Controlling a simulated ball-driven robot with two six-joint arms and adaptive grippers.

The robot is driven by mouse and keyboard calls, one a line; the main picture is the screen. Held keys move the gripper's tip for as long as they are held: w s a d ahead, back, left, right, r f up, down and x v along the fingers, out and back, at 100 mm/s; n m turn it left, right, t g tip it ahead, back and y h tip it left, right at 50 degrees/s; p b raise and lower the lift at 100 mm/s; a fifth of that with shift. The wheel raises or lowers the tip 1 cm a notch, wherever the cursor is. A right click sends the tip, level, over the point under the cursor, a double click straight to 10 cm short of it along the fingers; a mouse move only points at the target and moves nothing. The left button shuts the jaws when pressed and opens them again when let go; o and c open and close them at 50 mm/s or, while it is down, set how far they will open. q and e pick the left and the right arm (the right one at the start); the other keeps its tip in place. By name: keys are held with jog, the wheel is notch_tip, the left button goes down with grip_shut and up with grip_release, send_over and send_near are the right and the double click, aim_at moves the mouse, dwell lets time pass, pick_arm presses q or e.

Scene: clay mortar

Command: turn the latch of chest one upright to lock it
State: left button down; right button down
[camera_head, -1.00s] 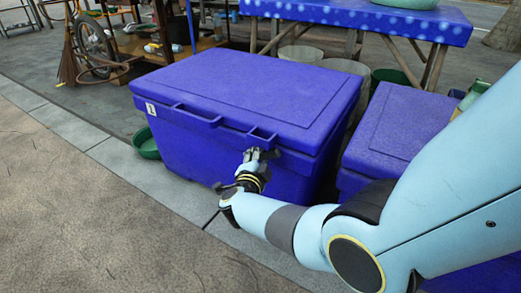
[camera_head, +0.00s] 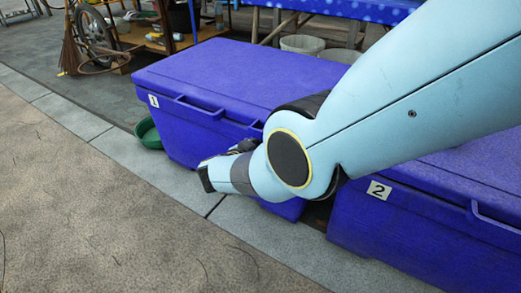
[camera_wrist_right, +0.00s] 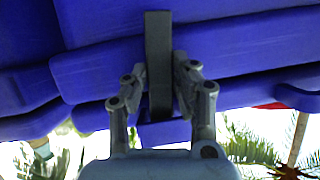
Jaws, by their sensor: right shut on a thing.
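Chest one (camera_head: 185,128) is a blue lidded box with a "1" label, standing at the left of the head view. Its lid is down. My right gripper (camera_wrist_right: 161,85) is shut on the latch (camera_wrist_right: 158,35), a dark grey bar, with one finger on each side of it. In the wrist view the bar runs straight up and down the picture, across the blue edges of the chest. In the head view my right arm covers the latch and most of the gripper, at the chest's front right. My left gripper is not in view.
A second blue chest with a "2" label (camera_head: 379,190) stands close at the right, behind my arm. A green bowl (camera_head: 148,134) lies by chest one's left end. A blue table (camera_head: 370,10) and pale tubs (camera_head: 303,45) stand behind. The pavement in front is clear.

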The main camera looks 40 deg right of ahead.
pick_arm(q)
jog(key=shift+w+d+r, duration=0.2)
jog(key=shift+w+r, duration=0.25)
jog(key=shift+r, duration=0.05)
pick_arm(e)
jog(key=shift+a+f+n+g, duration=0.1)
jog(key=shift+n+g, duration=0.4)
jog(key=shift+n, duration=0.1)
jog(key=c, duration=1.1)
grip_release()
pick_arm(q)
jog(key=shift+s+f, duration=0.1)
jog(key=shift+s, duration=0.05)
